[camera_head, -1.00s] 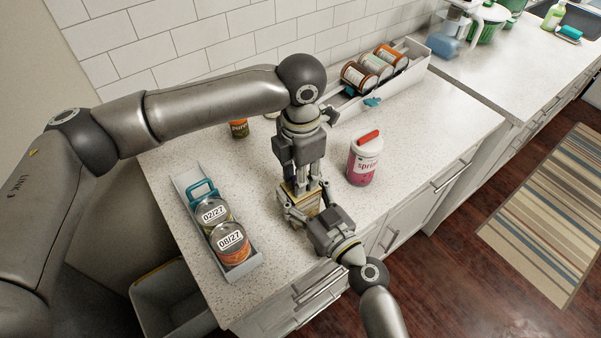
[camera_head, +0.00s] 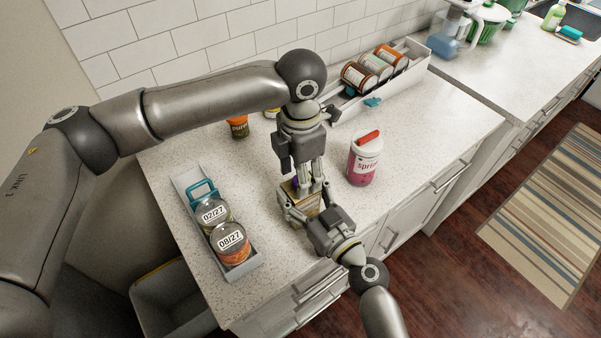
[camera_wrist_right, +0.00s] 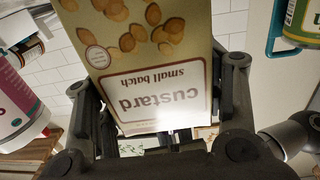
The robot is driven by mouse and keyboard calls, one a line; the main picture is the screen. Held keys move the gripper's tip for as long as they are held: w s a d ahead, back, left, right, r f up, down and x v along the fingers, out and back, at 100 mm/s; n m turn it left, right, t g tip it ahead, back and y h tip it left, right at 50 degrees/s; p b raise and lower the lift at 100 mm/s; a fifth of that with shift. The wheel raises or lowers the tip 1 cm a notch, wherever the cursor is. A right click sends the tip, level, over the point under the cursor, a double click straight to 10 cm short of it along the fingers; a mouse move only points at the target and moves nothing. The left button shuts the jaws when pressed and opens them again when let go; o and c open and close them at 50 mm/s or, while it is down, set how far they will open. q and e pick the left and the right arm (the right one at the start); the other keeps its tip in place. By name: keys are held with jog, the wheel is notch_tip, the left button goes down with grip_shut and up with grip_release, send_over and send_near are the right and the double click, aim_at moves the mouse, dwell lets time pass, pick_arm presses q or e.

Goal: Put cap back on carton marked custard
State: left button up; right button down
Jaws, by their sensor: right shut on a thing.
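The carton marked custard (camera_wrist_right: 165,95) fills the middle of the right wrist view, its label upside down there. In the head view a beige part of the carton (camera_head: 308,206) shows near the counter's front. My right gripper (camera_head: 303,213) is shut on the carton from the front side. My left gripper (camera_head: 308,188) points down over the carton's top. A small purple patch (camera_head: 295,182) shows by its fingertips; it may be the cap, but the fingers mostly hide it. I cannot tell whether the left fingers are shut on it or whether it touches the carton.
A grey tray (camera_head: 242,268) with two dated cans is at left. A can (camera_head: 238,127) stands behind; a white rack (camera_head: 408,65) holds several cans.

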pick_arm(q)
jog(key=shift+r, duration=1.9)
jog(key=shift+c, duration=0.3)
